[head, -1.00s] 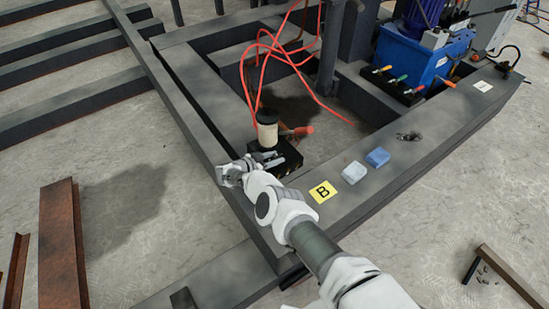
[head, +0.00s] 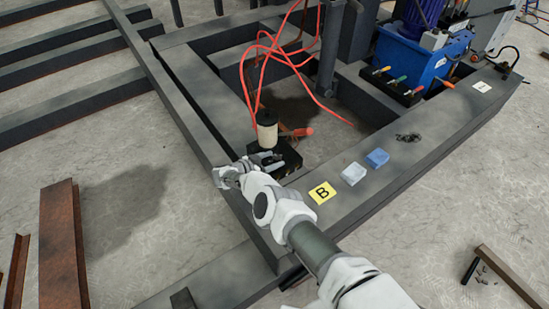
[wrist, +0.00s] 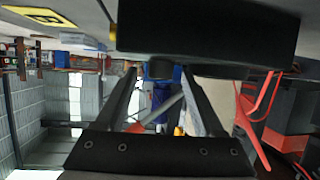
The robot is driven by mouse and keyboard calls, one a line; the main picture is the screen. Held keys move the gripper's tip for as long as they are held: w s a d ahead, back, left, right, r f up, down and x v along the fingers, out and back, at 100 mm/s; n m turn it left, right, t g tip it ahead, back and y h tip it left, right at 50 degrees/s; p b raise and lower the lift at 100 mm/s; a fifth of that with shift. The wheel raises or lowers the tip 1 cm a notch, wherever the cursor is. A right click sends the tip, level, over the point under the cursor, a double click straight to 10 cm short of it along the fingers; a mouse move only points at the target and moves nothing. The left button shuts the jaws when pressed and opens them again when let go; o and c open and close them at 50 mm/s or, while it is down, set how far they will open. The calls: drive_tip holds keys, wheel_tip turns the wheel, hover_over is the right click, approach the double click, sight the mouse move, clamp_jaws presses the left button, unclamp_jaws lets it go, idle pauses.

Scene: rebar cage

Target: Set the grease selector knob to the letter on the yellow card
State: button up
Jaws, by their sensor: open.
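The yellow card (head: 322,192) lies on the dark beam and carries a black letter B. It also shows at the upper left of the wrist view (wrist: 40,14). A black box (head: 289,158) with a cream cylinder on top stands left of the card, partly hidden by my gripper. In the wrist view the box (wrist: 210,35) fills the top, and a short dark round part (wrist: 160,70), seemingly the selector knob, sticks out of it. My gripper (wrist: 160,76) is open, its fingertips apart on either side of that part. I cannot see contact. The knob's setting and letters cannot be read.
A pale block (head: 353,173) and a blue block (head: 377,157) sit on the beam beyond the card. Red hoses (head: 268,48) loop above the box. A blue unit (head: 425,68) with coloured levers stands at the back right, near a white card (head: 482,87).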

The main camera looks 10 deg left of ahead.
drive_tip(key=p+v, duration=0.4)
drive_tip(key=v, duration=1.2)
drive_tip(key=shift+r, duration=0.15)
